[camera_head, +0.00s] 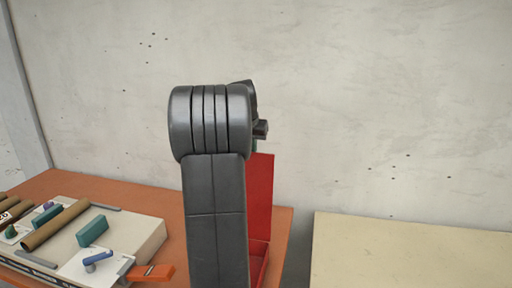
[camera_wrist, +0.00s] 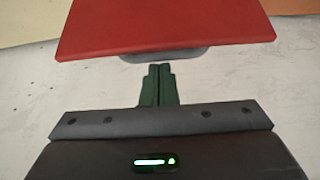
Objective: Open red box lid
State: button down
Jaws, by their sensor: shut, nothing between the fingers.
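The red box (camera_head: 258,262) stands on the orange table, partly hidden behind my arm. Its red lid (camera_head: 261,195) stands up, roughly vertical, at the back of the box, so the box looks open. In the wrist view the red lid (camera_wrist: 165,25) fills the top, with a grey rounded piece (camera_wrist: 180,55) along its near edge. My gripper (camera_wrist: 160,68) has its green fingers together and empty, pointing at that edge. The fingertips appear just short of the grey piece; contact cannot be told. In the head view my arm hides most of the gripper.
On the orange table (camera_head: 150,190), a pale machine (camera_head: 150,243) with a brown tube (camera_head: 55,225), teal blocks (camera_head: 92,231) and an orange part (camera_head: 150,272) stands at left. A pale table (camera_head: 410,250) is at right, bare in view. A concrete wall (camera_head: 350,80) is behind.

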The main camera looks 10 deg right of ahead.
jog(key=v, duration=1.3)
jog(key=p+x, duration=0.1)
jog(key=x, duration=1.3)
jog(key=shift+w, duration=0.4)
jog(key=shift+d, duration=0.1)
